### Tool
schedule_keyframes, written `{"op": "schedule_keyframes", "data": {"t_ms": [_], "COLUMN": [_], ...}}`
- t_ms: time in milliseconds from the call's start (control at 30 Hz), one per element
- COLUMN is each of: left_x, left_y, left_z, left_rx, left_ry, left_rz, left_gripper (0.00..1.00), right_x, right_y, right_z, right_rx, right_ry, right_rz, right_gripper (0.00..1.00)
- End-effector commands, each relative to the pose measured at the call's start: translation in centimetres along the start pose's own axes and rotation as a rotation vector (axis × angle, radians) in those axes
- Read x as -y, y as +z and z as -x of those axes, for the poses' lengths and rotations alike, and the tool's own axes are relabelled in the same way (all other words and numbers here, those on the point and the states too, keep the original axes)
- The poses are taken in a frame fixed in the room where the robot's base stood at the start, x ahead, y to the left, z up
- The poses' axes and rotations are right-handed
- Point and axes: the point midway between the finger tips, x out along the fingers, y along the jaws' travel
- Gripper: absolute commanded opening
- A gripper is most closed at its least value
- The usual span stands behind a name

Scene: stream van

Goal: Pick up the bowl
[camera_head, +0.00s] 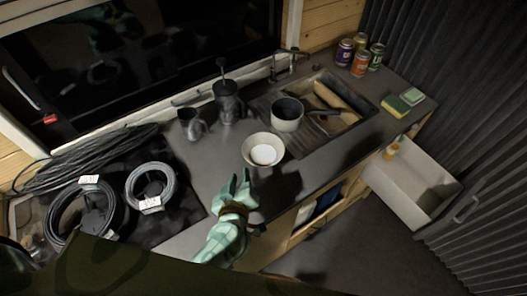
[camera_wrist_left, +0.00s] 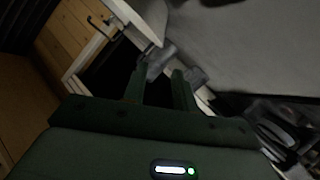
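The bowl (camera_head: 277,141) is cream-coloured with a bright white patch inside. It stands upright on the dark counter (camera_head: 205,172), in front of the sink, in the head view. My left gripper (camera_head: 241,178) is just in front of the bowl and slightly to its left, apart from it in the picture. In the left wrist view its two fingers (camera_wrist_left: 165,84) are spread with nothing held between them. I cannot make out the bowl in the left wrist view. My right gripper is not in view.
A pot (camera_head: 287,117) sits behind the bowl by the sink (camera_head: 352,126). A French press (camera_head: 228,103) and a dark mug (camera_head: 191,125) stand behind left. Coiled cables (camera_head: 84,212) lie left. Cans (camera_head: 361,64) and a sponge (camera_head: 396,107) are right. An open drawer (camera_head: 440,172) juts out.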

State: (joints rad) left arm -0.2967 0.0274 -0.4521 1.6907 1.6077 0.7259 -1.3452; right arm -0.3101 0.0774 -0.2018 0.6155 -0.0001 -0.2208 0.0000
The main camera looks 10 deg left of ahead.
Motion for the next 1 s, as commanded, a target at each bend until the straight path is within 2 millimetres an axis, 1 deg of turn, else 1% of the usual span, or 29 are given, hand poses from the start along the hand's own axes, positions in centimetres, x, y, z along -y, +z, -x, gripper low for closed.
{"op": "schedule_keyframes", "data": {"t_ms": [33, 100, 200, 333, 467, 600, 700, 800, 1000], "left_x": [0.0, 0.1, 0.1, 0.1, 0.1, 0.1, 0.1, 0.0, 0.0], "left_y": [0.1, 0.1, 0.2, 0.1, 0.2, 0.5, 0.5, 0.3, 0.2], "left_z": [-1.4, -3.1, -5.0, -6.3, -7.5, -9.9, -11.2, -11.8, -11.8], "left_rx": [-0.003, -0.002, -0.001, 0.000, 0.000, -0.002, 0.000, 0.000, 0.000], "left_ry": [0.001, 0.000, 0.000, -0.001, 0.000, 0.000, 0.000, 0.000, 0.000], "left_rz": [0.000, 0.000, -0.001, -0.001, 0.000, 0.001, 0.000, 0.000, 0.000], "left_gripper": [0.28, 0.28, 0.28, 0.28, 0.28, 0.28, 0.28, 0.28, 0.28], "right_x": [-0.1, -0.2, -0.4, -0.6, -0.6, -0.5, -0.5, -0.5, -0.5], "right_y": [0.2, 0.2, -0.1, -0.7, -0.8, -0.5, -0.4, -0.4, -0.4], "right_z": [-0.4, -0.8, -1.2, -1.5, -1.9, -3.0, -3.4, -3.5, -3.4], "right_rx": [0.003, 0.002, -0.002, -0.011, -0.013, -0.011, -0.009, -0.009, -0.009], "right_ry": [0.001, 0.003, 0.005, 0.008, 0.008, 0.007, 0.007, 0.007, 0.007], "right_rz": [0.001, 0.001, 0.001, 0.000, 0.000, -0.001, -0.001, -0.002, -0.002], "right_gripper": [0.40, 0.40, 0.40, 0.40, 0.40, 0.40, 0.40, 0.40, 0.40]}}
